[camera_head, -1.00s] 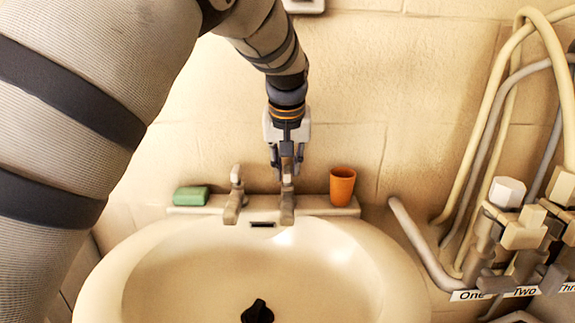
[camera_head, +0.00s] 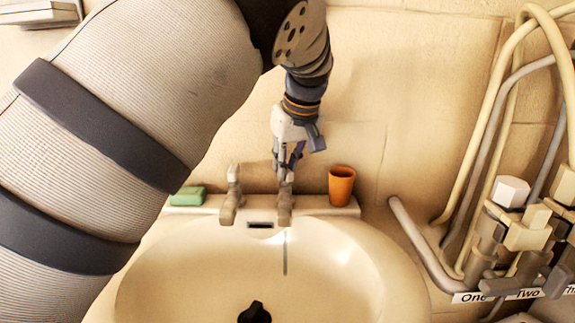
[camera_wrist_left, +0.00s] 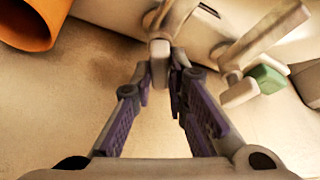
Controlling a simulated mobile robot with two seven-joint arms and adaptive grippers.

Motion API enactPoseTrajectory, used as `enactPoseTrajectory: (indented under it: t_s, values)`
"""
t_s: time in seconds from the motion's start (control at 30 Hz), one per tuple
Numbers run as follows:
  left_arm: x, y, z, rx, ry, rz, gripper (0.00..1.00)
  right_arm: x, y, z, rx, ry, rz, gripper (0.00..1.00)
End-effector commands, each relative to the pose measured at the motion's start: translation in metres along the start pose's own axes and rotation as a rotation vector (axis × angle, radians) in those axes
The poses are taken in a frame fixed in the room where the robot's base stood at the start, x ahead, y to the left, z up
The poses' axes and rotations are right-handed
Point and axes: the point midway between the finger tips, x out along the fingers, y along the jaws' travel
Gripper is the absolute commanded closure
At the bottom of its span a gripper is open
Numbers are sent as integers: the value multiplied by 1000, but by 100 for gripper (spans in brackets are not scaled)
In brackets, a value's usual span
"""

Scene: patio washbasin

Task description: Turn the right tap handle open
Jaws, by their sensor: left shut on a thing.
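The right tap (camera_head: 285,207) stands at the back of the washbasin (camera_head: 135,290), with a thin grey stream (camera_head: 285,252) below its spout. My left gripper (camera_head: 284,165) comes down from above, shut on the right tap handle (camera_wrist_left: 159,50). In the left wrist view the fingertips of the gripper (camera_wrist_left: 160,82) close on the handle from both sides. The gripper partly hides the handle in the head view. The left tap (camera_head: 231,200) stands beside it, apart from the gripper; it also shows in the left wrist view (camera_wrist_left: 258,45). My right gripper is not in view.
An orange cup (camera_head: 342,186) stands on the ledge close to the right of the right tap. A green soap bar (camera_head: 188,196) lies left of the left tap. Pipes and valves (camera_head: 510,228) with labels fill the right side. The basin bowl is open in front.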

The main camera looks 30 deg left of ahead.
Motion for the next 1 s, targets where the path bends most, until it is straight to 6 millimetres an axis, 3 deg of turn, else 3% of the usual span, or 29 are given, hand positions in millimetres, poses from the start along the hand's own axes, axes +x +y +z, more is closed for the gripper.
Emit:
enactPoseTrajectory:
  t_s: [1.0]
  values:
    - [5,5,-1,-803,0,-337,100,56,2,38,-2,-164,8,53]
